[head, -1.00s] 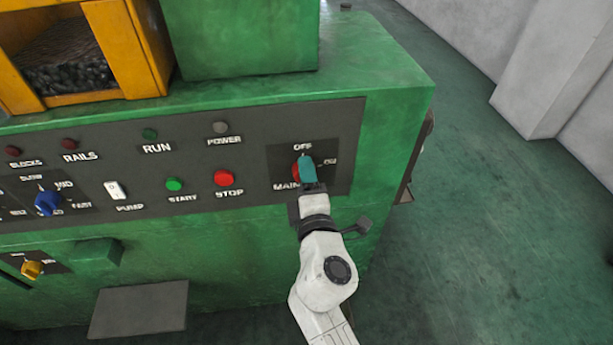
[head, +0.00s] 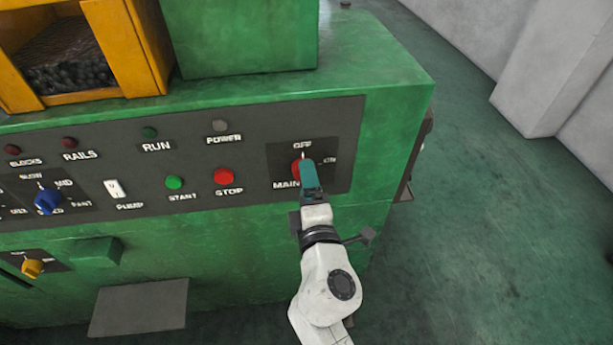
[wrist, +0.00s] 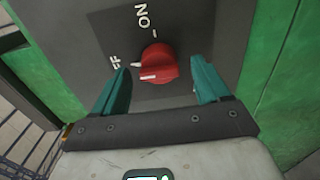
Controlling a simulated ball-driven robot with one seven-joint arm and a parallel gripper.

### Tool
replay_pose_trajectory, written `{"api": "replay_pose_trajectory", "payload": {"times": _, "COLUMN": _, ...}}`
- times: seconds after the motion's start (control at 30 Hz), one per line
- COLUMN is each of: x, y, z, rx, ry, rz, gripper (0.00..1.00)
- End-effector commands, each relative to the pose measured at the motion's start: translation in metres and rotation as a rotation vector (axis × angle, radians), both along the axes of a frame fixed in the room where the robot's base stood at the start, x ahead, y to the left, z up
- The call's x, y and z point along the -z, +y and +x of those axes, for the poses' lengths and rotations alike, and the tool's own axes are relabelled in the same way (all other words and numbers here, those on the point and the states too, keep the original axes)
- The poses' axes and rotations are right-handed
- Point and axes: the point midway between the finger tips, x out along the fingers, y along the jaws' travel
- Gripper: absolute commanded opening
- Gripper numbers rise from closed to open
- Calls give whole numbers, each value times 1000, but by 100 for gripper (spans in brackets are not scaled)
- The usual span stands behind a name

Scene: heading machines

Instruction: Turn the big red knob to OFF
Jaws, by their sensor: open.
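The big red knob (wrist: 157,64) sits on a dark panel in the wrist view, with ON above it and OFF to its left, partly hidden by a finger. The white line on its grip points left, to the OFF side, close to the OFF tick. In the head view the knob (head: 297,169) is partly covered by my gripper (head: 308,163). My gripper (wrist: 158,68) is open, its teal fingers on either side of the knob with visible gaps, not holding it.
The red STOP button (head: 223,176) and green START button (head: 174,183) are left of the knob. A blue selector (head: 47,201) is farther left. The green machine's right edge is close to the knob; open floor (head: 490,220) lies beyond.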

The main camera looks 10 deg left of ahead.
Motion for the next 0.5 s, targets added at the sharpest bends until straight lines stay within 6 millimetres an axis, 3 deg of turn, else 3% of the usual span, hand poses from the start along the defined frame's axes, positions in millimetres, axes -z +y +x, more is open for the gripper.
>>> {"api": "replay_pose_trajectory", "payload": {"times": 0.3, "x": 2, "y": -17, "z": -58, "rx": 0, "ry": 2, "rz": 0, "gripper": 75}}
{"api": "replay_pose_trajectory", "payload": {"times": 0.5, "x": 2, "y": -22, "z": -77, "rx": 0, "ry": 2, "rz": 0, "gripper": 75}}
